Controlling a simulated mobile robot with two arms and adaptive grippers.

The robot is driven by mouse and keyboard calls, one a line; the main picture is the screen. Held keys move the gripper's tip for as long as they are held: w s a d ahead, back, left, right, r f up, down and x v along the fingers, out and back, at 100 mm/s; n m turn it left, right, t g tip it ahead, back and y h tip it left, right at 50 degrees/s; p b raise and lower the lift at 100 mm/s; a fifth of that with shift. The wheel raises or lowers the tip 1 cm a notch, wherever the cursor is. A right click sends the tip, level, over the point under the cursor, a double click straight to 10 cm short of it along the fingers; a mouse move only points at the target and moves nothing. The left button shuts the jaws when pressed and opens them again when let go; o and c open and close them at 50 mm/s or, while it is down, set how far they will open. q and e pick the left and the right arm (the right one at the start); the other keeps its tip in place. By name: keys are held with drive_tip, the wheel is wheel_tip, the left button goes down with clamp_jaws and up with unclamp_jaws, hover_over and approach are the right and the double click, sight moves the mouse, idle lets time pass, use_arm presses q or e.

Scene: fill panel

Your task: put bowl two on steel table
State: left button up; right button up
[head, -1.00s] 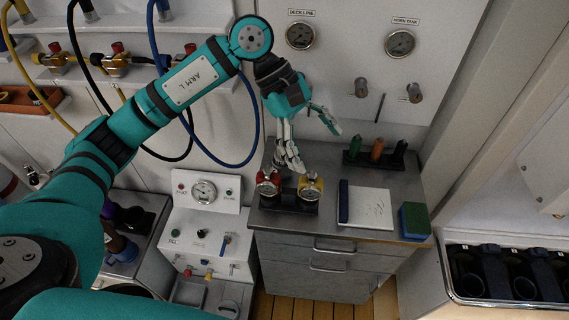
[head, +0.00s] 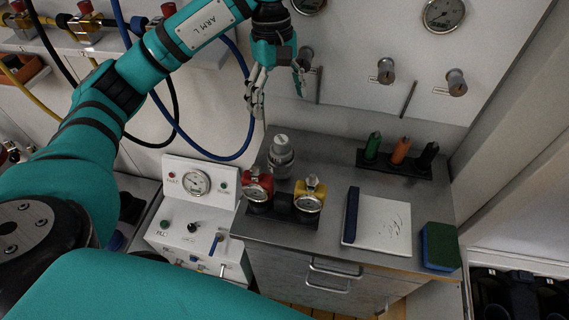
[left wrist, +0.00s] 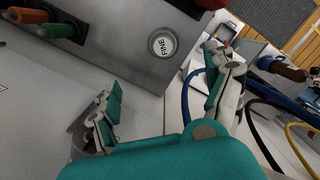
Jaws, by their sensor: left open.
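A grey, cylindrical, capped piece (head: 281,156) stands upright on the steel table (head: 330,180), behind the red and yellow gauge units. In the left wrist view its round top (left wrist: 163,43) reads FINE. It is the likeliest bowl two, but no number shows on it. My left gripper (head: 278,86) is above and behind the piece, apart from it, fingers spread and empty. In the left wrist view the gripper (left wrist: 163,85) has its two fingers wide apart, with nothing between them. My right gripper is not in view.
A red gauge unit (head: 256,185) and a yellow one (head: 310,195) stand at the table's front left. A notepad (head: 383,225), a sponge (head: 440,246) and a marker rack (head: 395,166) occupy the right. Wall knobs (head: 386,70) and a blue hose (head: 222,158) are nearby.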

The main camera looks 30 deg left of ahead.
sight(281, 137)
use_arm(q)
drive_tip(key=f+p, duration=0.1)
drive_tip(key=f, duration=0.3)
drive_tip(key=f+p, duration=0.1)
drive_tip(key=f, duration=0.2)
drive_tip(key=d+f+p, duration=0.1)
drive_tip(key=f, duration=0.3)
drive_tip(key=shift+s+d+f, duration=0.1)
drive_tip(key=shift+s+f, duration=0.2)
drive_tip(key=shift+s, duration=0.05)
drive_tip(key=shift+s+f+p, duration=0.25)
drive_tip(key=shift+f+p, duration=0.25)
drive_tip(key=shift+p, duration=0.1)
drive_tip(key=f, duration=0.1)
drive_tip(key=f+p, duration=0.1)
drive_tip(key=f, duration=0.1)
drive_tip(key=shift+s+f+p, duration=0.25)
drive_tip(key=shift+p, duration=0.15)
drive_tip(key=shift+f, duration=0.45)
drive_tip(key=c, duration=1.4)
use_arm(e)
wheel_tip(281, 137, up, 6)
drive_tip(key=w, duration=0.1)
